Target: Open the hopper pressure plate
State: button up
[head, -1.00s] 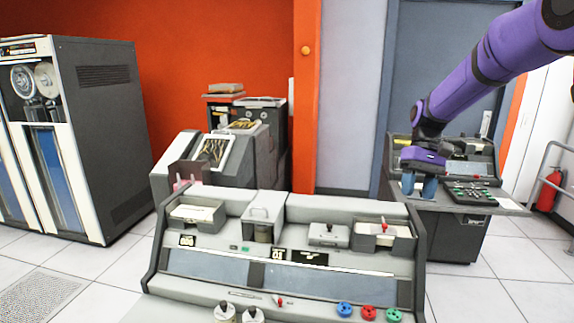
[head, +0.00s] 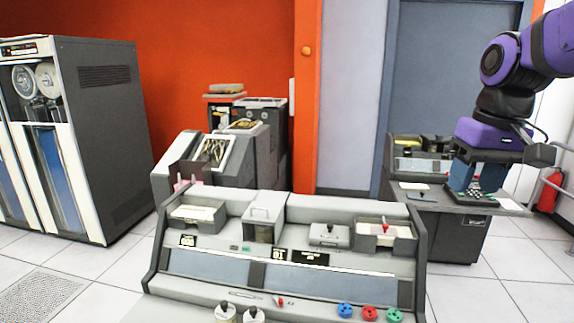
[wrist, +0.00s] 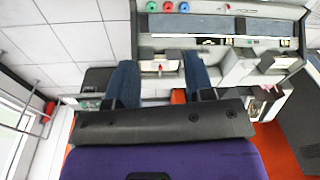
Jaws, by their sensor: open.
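The grey card machine (head: 200,290) fills the lower middle of the head view. At its back right is an open hopper tray (head: 403,231) with pale contents and a small red-tipped piece (head: 386,227) on top. I cannot tell for certain which part is the pressure plate. My gripper (head: 476,183) hangs in the air right of the machine, open and empty, with blue fingers pointing down. In the wrist view the machine is upside down, and the hopper tray with its red tip (wrist: 160,68) appears between the open fingers (wrist: 158,64), apart from them.
A lidded grey block (head: 329,234) and a taller central box (head: 264,215) stand left of the hopper. Another tray (head: 196,214) is at the far left. A second desk machine (head: 450,236) stands behind my gripper. A red extinguisher (head: 549,190) is at the right.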

jog(key=s+t, duration=0.3)
jog(key=s, duration=0.8)
jog(key=shift+s+f+t+h, duration=0.3)
jog(key=shift+s+f+t, duration=0.1)
jog(key=shift+s+f, duration=0.3)
jog(key=shift+s, duration=0.3)
